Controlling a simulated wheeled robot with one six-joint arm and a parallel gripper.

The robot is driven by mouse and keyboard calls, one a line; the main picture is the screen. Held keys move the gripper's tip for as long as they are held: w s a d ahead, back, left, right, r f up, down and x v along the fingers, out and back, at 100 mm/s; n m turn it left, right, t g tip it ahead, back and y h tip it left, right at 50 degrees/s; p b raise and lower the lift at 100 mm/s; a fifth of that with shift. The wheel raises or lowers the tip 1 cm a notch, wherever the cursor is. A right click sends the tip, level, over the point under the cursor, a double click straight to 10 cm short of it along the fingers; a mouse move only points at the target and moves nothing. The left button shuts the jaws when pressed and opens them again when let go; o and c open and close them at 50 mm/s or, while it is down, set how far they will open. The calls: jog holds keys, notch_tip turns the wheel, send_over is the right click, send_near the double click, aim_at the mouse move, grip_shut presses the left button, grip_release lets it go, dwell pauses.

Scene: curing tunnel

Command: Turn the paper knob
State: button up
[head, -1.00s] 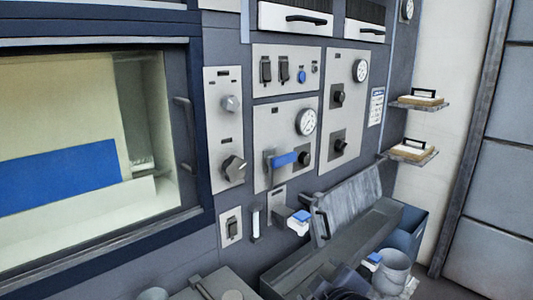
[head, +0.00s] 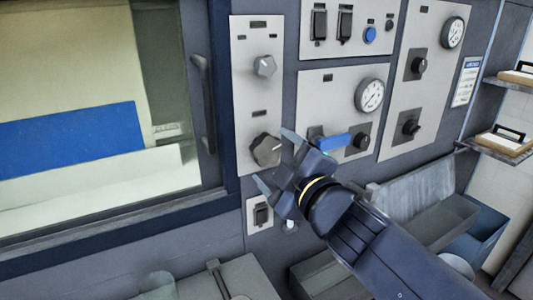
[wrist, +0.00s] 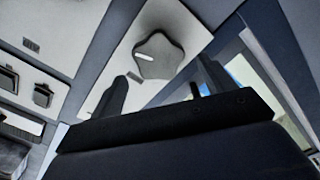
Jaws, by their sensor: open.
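A narrow light panel beside the oven window carries two knobs, a grey upper knob (head: 264,66) and a dark lobed lower knob (head: 266,150). The labels are too small to read, so I cannot tell which is the paper knob. My gripper (head: 275,161) is open at the lower knob, its fingers above and below it in the head view. In the wrist view a lobed knob (wrist: 158,57) with a white mark lies ahead, between and beyond the two fingertips (wrist: 162,85). Nothing is held, and I see no clear contact.
A blue-handled lever (head: 334,142) sticks out just right of my gripper, below a round gauge (head: 370,95). A switch box (head: 260,213) is below the knob panel. The window's door handle (head: 203,100) stands out on the left. Shelves (head: 505,143) and a trough are on the right.

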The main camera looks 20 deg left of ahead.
aim_at(266, 150)
jog(key=shift+x, duration=2.25)
jog(key=shift+c, duration=0.5)
jog(key=c, duration=0.9)
